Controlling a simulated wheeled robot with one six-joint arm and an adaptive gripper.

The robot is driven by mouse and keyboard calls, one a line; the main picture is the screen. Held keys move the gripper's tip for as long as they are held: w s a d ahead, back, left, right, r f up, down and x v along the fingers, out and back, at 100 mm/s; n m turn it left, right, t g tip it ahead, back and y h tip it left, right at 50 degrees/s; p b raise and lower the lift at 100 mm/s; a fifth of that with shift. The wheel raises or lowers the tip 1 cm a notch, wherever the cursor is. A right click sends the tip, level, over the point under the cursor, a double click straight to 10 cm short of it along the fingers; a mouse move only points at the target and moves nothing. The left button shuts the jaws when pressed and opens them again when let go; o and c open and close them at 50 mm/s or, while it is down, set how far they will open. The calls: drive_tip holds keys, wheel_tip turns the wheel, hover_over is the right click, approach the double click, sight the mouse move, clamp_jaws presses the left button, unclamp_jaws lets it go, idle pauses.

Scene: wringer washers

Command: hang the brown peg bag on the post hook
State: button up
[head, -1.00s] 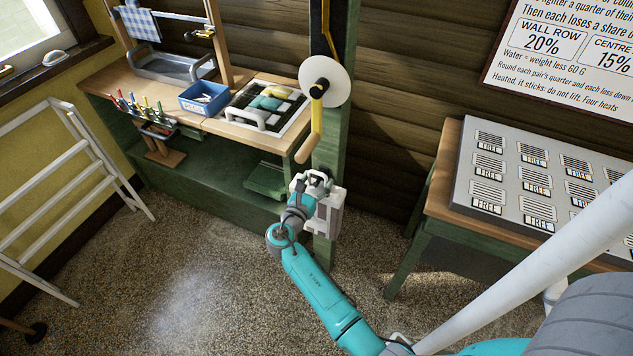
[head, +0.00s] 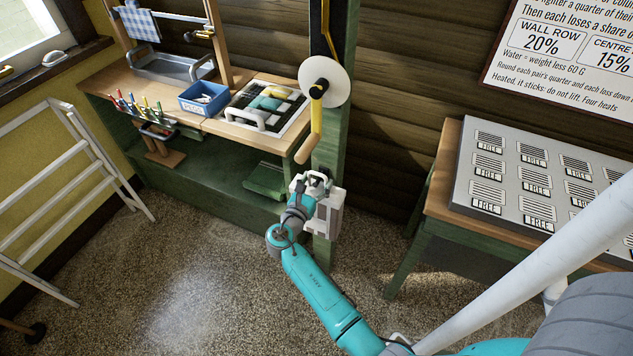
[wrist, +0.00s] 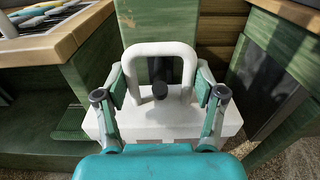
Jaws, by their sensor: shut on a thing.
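My gripper (head: 317,183) is shut on the handle of a pale, box-shaped thing (head: 326,219) in front of the green post (head: 329,155). In the wrist view, my gripper (wrist: 160,84) has a finger on each side of the pale looped handle (wrist: 159,49). The pale body (wrist: 228,118) is below it. A dark, round-ended peg (wrist: 160,90), perhaps the post hook, shows within the loop; whether the handle rests on it I cannot tell. The held thing looks off-white, and I see no clearly brown bag.
A white disc with a yellow crank (head: 316,118) sits on the post above my gripper. A workbench (head: 150,100) with a blue box (head: 204,98) stands left, a table with a grey panel (head: 530,170) right. A white rack (head: 75,190) stands far left. The floor between is clear.

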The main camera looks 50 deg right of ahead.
drive_tip(key=shift+f, duration=1.3)
idle(0.5)
drive_tip(key=o, duration=1.5)
drive_tip(key=shift+c, duration=0.2)
drive_tip(key=v, duration=1.2)
